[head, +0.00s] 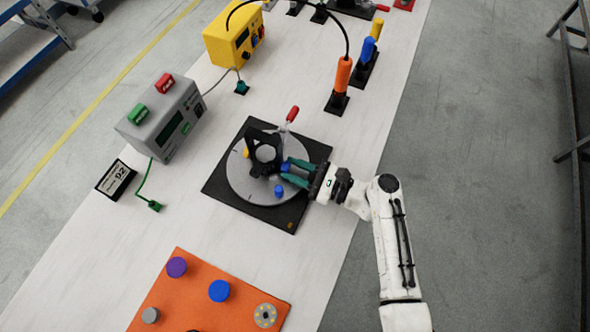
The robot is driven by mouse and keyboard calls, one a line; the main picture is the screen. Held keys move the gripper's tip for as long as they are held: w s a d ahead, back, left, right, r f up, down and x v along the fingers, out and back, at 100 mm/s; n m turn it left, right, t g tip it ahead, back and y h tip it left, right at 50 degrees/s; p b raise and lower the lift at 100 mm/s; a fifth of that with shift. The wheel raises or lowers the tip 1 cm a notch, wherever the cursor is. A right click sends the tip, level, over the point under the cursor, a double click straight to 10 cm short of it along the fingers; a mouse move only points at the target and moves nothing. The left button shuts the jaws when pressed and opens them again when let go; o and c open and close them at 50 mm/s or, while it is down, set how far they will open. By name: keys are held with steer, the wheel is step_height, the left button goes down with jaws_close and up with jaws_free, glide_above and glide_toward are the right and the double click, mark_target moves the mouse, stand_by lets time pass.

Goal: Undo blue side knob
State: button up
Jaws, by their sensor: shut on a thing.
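A round grey disc (240,176) sits on a black base plate (224,188) in the middle of the table, in the head view. A black bracket-like part (262,140) stands on the disc. A blue knob (285,168) is at the right side of the bracket. My gripper (287,171), with green fingers, reaches in from the right and is shut on this blue knob. The fingers partly hide it. A second blue knob (279,190) is just below, on the disc, apart from the fingers. A red-tipped lever (292,114) stands at the upper right.
An orange board (200,300) with purple and blue knobs lies at the front. A grey box (163,118) and a small sign (116,178) stand left. A yellow box (235,35) and an orange-handled tool (342,75) are farther back. Bare table lies between plate and board.

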steer(key=shift+n+b, duration=0.3)
steer(key=shift+n, duration=0.7)
steer(key=o, duration=1.1)
steer(key=shift+c, duration=0.2)
steer(key=b+v, duration=0.1)
steer(key=v, duration=0.9)
steer(key=shift+s+d, duration=0.15)
steer(key=shift+d, duration=0.25)
